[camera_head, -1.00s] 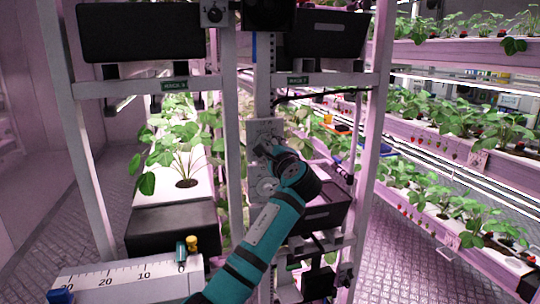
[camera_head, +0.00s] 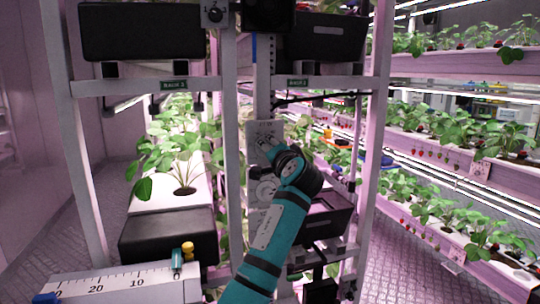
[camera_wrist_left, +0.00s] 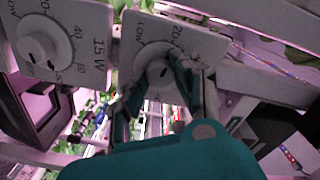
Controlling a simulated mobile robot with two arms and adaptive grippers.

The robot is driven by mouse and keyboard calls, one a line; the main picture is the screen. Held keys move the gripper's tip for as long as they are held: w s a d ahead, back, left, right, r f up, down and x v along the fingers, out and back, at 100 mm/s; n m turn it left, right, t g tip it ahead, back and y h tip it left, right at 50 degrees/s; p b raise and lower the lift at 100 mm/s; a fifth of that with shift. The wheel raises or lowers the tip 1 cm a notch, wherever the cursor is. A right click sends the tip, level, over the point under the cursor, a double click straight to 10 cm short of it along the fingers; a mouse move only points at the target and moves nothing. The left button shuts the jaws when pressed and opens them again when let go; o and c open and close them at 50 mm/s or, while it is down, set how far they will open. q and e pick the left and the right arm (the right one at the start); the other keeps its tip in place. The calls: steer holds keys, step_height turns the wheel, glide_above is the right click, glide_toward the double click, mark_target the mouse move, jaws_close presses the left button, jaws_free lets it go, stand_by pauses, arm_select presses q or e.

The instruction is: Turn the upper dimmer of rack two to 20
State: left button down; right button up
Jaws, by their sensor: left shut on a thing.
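The upper dimmer (camera_head: 263,128) is a pale plate on the rack post, with its knob mostly hidden behind my left gripper (camera_head: 266,151). In the left wrist view its plate (camera_wrist_left: 140,35) shows a scale with "20" and "LOW". The two fingers of my left gripper (camera_wrist_left: 155,92) are shut on the upper dimmer's white knob (camera_wrist_left: 158,73), one on each side. A short dark mark shows on the knob; the exact value cannot be read. The lower dimmer (camera_head: 265,188) sits below, and its knob (camera_wrist_left: 38,48) is clear of the fingers. My right gripper is not in view.
Black boxes (camera_head: 140,32) stand above. Strawberry plant racks (camera_head: 440,140) line the right, beside a free aisle.

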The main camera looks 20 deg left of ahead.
arm_select(q)
steer(key=shift+n, duration=0.6)
steer(key=c, duration=1)
jaws_free()
steer(key=v, duration=1.2)
